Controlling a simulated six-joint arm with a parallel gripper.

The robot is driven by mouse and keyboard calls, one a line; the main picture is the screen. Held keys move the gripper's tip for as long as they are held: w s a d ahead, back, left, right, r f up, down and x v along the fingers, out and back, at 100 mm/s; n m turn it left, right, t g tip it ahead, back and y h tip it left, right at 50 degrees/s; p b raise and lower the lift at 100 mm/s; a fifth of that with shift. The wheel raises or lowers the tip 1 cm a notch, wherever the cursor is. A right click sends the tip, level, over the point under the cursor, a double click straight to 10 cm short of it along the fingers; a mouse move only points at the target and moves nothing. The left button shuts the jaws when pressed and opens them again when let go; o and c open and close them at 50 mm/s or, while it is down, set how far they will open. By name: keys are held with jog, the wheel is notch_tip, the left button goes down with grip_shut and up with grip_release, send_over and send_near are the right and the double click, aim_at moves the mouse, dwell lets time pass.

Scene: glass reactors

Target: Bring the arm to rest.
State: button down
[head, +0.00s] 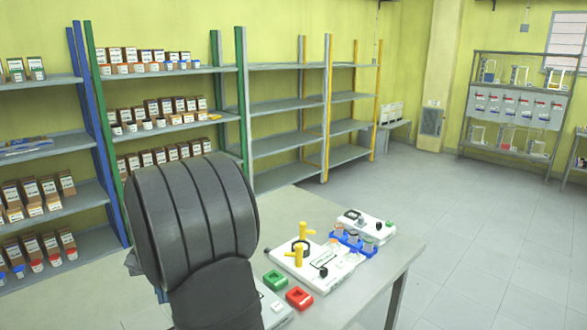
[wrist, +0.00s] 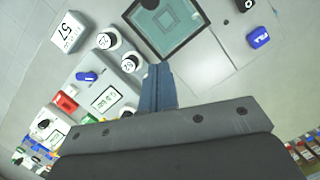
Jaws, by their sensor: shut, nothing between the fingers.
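My gripper (wrist: 158,68) shows in the wrist view as two blue-grey fingers pressed together, with nothing between them. It points over equipment on a light surface. Two round white-topped containers (wrist: 130,62) are just left of the fingertips; I cannot tell how far below. In the head view my dark arm covers the left front of the grey table (head: 415,246), and the fingers are hidden there.
A white device with yellow handles (head: 299,256), a blue rack (head: 352,243), a green box (head: 275,280) and a red box (head: 299,298) stand on the table. Stocked shelves (head: 165,72) line the left wall. The floor (head: 480,240) at right is clear.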

jog(key=x, duration=0.7)
jog(key=s, duration=0.1)
jog(key=s+d+f, duration=0.1)
jog(key=s, duration=0.1)
jog(key=shift+f, duration=0.2)
jog(key=shift+s+d+f, duration=0.1)
jog(key=shift+s+d, duration=0.2)
jog(key=shift+s, duration=0.35)
